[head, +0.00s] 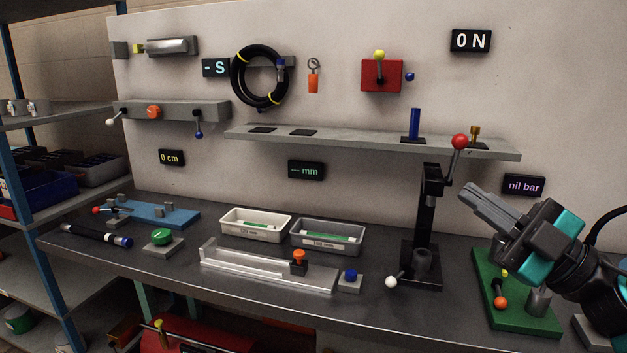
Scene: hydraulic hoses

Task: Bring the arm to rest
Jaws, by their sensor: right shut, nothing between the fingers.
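My right gripper (472,197) comes in from the right in the head view. Its grey fingers are shut with nothing between them and point up and to the left. It hangs above the green board (518,312) at the right end of the bench, just right of the black press (430,215). From this view I cannot tell its exact gap to the press. My left gripper is not in view.
The bench (190,258) carries a black hose piece (97,235), a blue fixture (150,212), two trays (256,222) (328,235) and a clear channel (265,270). Racks stand left.

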